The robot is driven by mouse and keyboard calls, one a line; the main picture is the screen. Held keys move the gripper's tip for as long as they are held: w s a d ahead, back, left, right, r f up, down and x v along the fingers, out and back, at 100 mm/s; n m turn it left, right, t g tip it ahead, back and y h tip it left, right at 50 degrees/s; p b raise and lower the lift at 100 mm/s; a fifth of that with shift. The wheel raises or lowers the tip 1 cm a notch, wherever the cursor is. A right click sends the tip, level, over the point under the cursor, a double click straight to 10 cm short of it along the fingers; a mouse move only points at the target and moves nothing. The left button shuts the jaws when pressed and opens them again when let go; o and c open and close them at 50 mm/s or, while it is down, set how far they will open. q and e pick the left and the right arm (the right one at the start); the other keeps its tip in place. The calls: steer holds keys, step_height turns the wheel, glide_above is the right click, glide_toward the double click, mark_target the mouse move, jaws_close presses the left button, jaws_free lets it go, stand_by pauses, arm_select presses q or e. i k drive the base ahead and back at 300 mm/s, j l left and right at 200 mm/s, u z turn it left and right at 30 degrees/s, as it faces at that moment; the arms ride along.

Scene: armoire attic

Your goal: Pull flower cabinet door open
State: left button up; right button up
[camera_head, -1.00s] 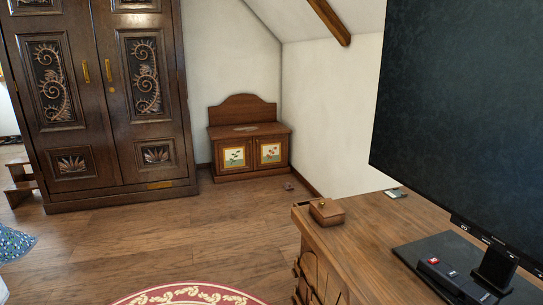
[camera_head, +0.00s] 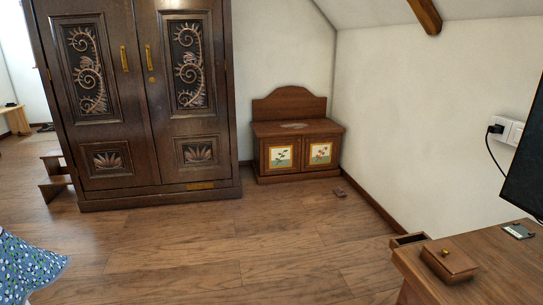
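The flower cabinet (camera_head: 298,134) is a low brown wooden cabinet with a raised curved back, standing in the far corner against the wall. Its left door (camera_head: 282,156) and right door (camera_head: 320,154) each carry a light square panel with painted flowers. Both doors look shut. Neither of my grippers is in view.
A tall dark carved armoire (camera_head: 145,110) stands left of the cabinet. A wooden desk (camera_head: 495,265) with a small box (camera_head: 449,260) is at the lower right. The wooden floor (camera_head: 230,255) between is mostly clear.

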mark_target(319, 152)
steer(key=i+j, duration=0.2)
steer(key=i, duration=0.4)
steer(key=i+j, duration=0.2)
steer(key=i, duration=0.4)
steer(key=i+j, duration=0.2)
steer(key=i, duration=0.45)
steer(key=i+j, duration=0.2)
steer(key=i, duration=0.4)
steer(key=i+j+z, duration=0.1)
steer(key=i+z, duration=0.25)
steer(key=i, duration=1.2)
steer(key=i+l+u, duration=0.2)
steer(key=i, duration=0.2)
steer(key=i+u, duration=0.25)
steer(key=i, duration=0.15)
steer(key=i+l+u, duration=0.2)
steer(key=i, duration=0.2)
